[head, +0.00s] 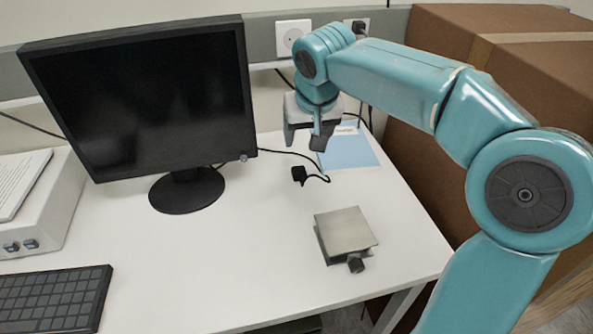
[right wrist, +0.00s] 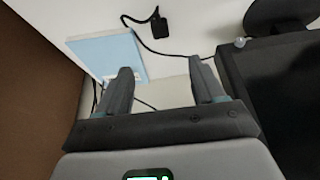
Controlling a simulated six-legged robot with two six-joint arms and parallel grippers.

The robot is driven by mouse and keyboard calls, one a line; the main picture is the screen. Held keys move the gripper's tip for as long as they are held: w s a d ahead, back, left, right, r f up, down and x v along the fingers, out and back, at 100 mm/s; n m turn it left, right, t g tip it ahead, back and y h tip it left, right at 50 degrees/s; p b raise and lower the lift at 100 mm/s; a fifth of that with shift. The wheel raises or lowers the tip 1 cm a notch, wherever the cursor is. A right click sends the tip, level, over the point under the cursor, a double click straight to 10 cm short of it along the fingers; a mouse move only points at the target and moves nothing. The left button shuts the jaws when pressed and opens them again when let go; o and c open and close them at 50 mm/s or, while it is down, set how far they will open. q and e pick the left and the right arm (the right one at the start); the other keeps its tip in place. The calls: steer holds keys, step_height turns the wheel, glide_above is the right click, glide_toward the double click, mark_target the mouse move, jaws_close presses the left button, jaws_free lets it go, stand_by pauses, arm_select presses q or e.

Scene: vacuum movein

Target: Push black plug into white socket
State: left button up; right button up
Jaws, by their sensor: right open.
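The black plug (head: 299,174) lies on the white table with its cable curling beside it, right of the monitor's base. It also shows near the top of the right wrist view (right wrist: 159,26). The white socket (head: 293,38) is on the grey wall panel behind the monitor's right edge. My right gripper (head: 318,140) is open and empty, above the back of the table beyond the plug. In the right wrist view its two fingers (right wrist: 165,82) are apart, with only table and cable seen between them. My left gripper is not in view.
A monitor (head: 140,95) stands left of the plug. A blue booklet (head: 350,150) lies at the back right. A small metal stand (head: 345,231) is nearer the front edge. Brown boxes (head: 515,65) rise at the right. A second socket (head: 357,26) holds a dark plug. The table's front middle is clear.

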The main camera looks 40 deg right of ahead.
glide_above(299, 170)
steer(key=s+a, duration=0.2)
steer(key=f, duration=1)
steer(key=shift+s+d+f, duration=0.1)
steer(key=shift+d+f, duration=0.1)
steer(key=shift+d, duration=0.05)
steer(key=shift+f, duration=0.1)
steer(key=shift+d+f, duration=0.15)
steer(key=shift+f, duration=0.2)
steer(key=x, duration=0.4)
steer(key=shift+w+d+f+p, duration=0.1)
steer(key=shift+w+d+p, duration=0.1)
steer(key=shift+p, duration=0.15)
steer(key=shift+s+a, duration=0.1)
